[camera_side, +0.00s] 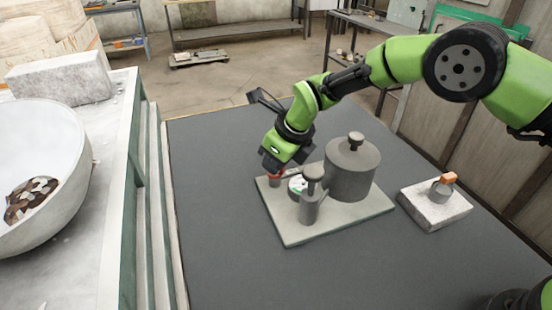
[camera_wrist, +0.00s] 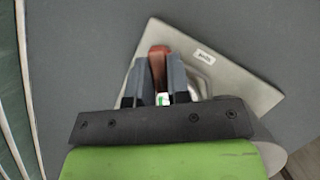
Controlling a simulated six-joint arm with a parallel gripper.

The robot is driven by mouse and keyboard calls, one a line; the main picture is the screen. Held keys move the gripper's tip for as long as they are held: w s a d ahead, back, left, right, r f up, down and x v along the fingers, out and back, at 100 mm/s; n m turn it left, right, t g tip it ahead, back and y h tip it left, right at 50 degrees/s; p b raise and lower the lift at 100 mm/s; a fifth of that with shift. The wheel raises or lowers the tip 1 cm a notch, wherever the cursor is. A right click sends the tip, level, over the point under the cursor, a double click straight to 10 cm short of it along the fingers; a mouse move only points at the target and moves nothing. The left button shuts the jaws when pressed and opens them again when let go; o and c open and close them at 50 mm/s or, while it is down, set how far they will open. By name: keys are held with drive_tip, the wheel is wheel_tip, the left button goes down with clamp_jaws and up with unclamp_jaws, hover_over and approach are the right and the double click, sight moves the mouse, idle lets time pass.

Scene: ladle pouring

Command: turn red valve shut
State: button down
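The red valve handle (camera_side: 274,176) sits at the left corner of a light grey base plate (camera_side: 300,234) on the dark table. My gripper (camera_side: 275,170) points down over it in the side view and hides part of it. In the wrist view the red valve handle (camera_wrist: 158,52) lies between the two dark fingers of my gripper (camera_wrist: 158,72). The fingers flank it closely with no clear gap, so they look shut on it. The valve's lower part is hidden.
A grey lidded pot (camera_side: 351,170) and a shorter knobbed cylinder (camera_side: 310,204) stand on the plate, near my gripper. A white dial (camera_side: 298,185) is beside them. The table front is clear.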

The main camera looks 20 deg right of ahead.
drive_tip(key=shift+m, duration=0.3)
drive_tip(key=shift+m+h, duration=0.3)
drive_tip(key=shift+m, duration=0.2)
drive_tip(key=c, duration=1.1)
unclamp_jaws()
drive_tip(key=v, duration=1)
drive_tip(key=shift+s+f, duration=0.1)
drive_tip(key=shift+s, duration=0.05)
